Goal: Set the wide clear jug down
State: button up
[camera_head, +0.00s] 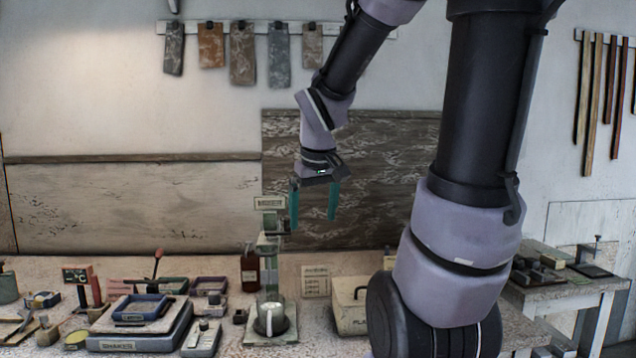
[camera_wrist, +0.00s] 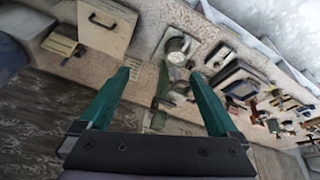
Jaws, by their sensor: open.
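The wide clear jug (camera_head: 270,319) stands upright, low on the pale base of the mixer stand (camera_head: 267,246), with whitish contents and a handle toward me. In the wrist view the jug (camera_wrist: 176,46) shows from above, beyond my fingertips. My gripper (camera_head: 313,223) is open and empty, its teal fingers pointing down in the air well above the jug, up near the top of the mixer and a little to its right. In the wrist view nothing lies between the fingers of my gripper (camera_wrist: 158,74). Whether the jug sits flat on its base is hard to tell.
A shaker (camera_head: 140,327) carrying a blue tray stands left of the mixer. A brown bottle (camera_head: 250,268) stands behind the jug to the left. A cream box (camera_head: 350,304) and a small sign card (camera_head: 316,281) stand to the right. The bench is crowded.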

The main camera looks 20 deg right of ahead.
jog(key=s+a+r+m+t+y, duration=0.2)
jog(key=s+r+m+t+y, duration=0.1)
jog(key=s+r, duration=0.4)
jog(key=shift+s+r+m, duration=0.3)
jog(key=shift+r+m, duration=0.2)
jog(key=shift+m, duration=0.4)
